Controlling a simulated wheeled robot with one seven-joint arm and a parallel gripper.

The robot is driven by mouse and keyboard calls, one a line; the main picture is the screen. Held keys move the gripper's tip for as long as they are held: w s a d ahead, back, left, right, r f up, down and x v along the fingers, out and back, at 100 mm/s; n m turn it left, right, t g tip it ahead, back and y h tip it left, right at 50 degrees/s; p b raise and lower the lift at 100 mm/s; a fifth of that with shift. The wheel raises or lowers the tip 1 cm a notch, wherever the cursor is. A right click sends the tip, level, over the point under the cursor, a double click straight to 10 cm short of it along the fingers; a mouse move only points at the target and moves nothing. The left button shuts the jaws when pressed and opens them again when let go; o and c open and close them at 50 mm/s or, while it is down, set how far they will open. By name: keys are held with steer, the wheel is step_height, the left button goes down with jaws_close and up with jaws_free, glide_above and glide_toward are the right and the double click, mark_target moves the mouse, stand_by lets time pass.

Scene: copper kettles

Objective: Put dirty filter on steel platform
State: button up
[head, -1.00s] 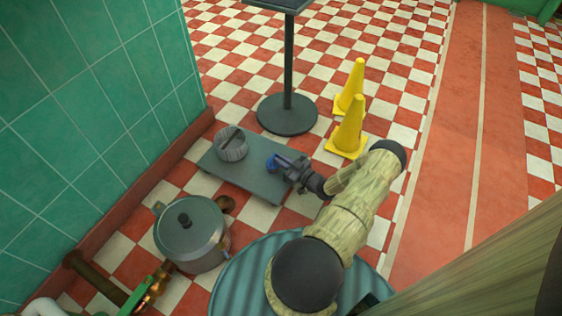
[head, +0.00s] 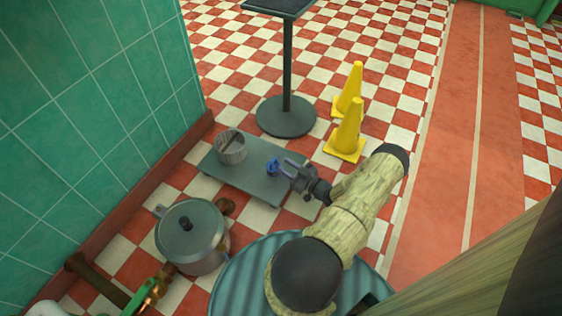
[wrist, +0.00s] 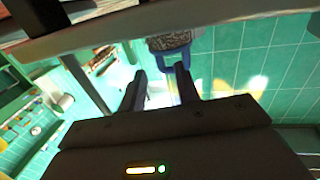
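The steel platform (head: 262,190) is a low grey slab on the floor in the head view. A small blue object (head: 272,167), which I take for the dirty filter, is at the platform's right part; the head view does not show clearly whether it rests there. In the wrist view the filter (wrist: 172,50) has a blue frame and a dark grey, rough top. My gripper (head: 284,170) is beside it, at the platform's right edge. In the wrist view my gripper (wrist: 160,76) has its fingers apart, with the filter just beyond the fingertips.
A dark round-based stand (head: 286,117) is behind. Yellow cones (head: 346,130) stand to the right. A green tiled wall (head: 90,100) is at left.

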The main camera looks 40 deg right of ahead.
steer(key=s+d+p, duration=0.1)
steer(key=s+p, duration=0.1)
steer(key=s, duration=0.6)
steer(key=shift+s+d+p, duration=0.2)
steer(key=shift+d+p, duration=0.15)
steer(key=shift+w, duration=0.1)
